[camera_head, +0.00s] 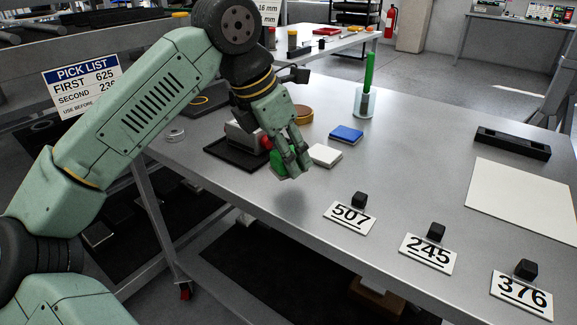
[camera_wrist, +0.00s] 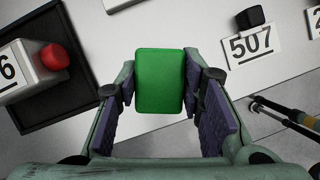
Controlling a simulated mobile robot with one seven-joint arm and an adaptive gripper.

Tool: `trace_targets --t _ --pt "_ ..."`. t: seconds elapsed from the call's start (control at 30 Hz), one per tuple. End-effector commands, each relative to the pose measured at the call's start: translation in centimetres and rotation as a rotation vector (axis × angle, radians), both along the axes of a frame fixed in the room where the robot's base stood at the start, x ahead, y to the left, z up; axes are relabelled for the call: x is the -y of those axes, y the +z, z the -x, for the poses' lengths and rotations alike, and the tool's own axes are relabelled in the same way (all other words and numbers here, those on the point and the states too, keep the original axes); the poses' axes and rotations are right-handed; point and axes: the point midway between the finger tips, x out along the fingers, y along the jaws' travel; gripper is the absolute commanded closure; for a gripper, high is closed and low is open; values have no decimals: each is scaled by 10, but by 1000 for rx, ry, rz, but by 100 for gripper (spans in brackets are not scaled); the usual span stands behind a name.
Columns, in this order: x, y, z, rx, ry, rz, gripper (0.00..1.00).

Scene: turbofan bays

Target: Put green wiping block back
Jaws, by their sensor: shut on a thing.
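The green wiping block (camera_wrist: 160,82) sits between the two fingers of my gripper (camera_wrist: 163,110) in the wrist view, and they are shut on it. In the head view my gripper (camera_head: 293,172) points down over the near left part of the grey table, and it partly hides the green block (camera_head: 279,163). A soft shadow on the table below suggests that the block is held above the surface. A white block (camera_head: 324,155) and a blue block (camera_head: 346,134) lie on the table to the right of my gripper.
A black tray (camera_head: 225,152) with a grey box and red knob is left of my gripper. A clear cup (camera_head: 364,104) holds a green stick. Number cards 507 (camera_head: 349,217), 245 (camera_head: 427,254) and 376 (camera_head: 521,295) line the front edge. The table's middle is clear.

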Motion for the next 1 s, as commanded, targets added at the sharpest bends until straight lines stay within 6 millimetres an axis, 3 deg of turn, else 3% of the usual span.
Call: trace_targets --t 0.2,0.6,0.63,0.9,1.0 --pt "0 -33 1 -1 -1 2 91" --pt "0 -40 1 -1 0 1 91" --pt "0 -39 1 -1 0 1 63" --pt "0 -38 1 -1 0 1 45" --pt "0 -38 1 -1 0 1 45"
